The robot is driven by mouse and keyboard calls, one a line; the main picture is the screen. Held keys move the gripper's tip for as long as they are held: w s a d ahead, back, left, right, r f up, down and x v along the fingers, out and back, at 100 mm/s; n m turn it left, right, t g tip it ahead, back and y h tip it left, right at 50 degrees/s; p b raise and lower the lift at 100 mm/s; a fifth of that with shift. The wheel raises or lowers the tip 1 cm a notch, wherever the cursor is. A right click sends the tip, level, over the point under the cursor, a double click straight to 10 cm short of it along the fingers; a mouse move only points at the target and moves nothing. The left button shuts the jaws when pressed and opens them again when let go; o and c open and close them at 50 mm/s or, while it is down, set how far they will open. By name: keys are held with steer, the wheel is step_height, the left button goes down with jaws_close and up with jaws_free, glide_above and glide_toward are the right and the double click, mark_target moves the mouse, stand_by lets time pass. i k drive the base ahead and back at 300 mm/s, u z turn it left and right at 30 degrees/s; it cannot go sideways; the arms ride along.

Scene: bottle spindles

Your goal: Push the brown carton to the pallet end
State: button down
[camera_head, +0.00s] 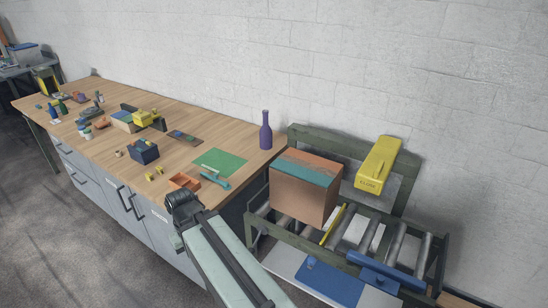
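The brown carton (300,196) is a box with brown sides and a teal and orange-brown top. It stands upright at the left part of a roller conveyor (397,243) with a dark green frame. A small piece of light wood (457,301) shows at the bottom right, past the conveyor's right end; I cannot tell if it is the pallet. My pale green arm (230,262) rises from the bottom edge to a dark joint left of the carton, apart from it. No gripper fingers show.
A yellow box (378,165) is on the frame behind the rollers. A yellow strip (333,225) lies right of the carton. A blue bar (385,272) crosses the near right side. The workbench (175,165) at left carries a purple bottle (265,131), tools and bins. Several rollers are bare.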

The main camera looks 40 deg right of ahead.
mark_target(313, 204)
steer(key=i, duration=1.4)
steer(key=u, duration=0.1)
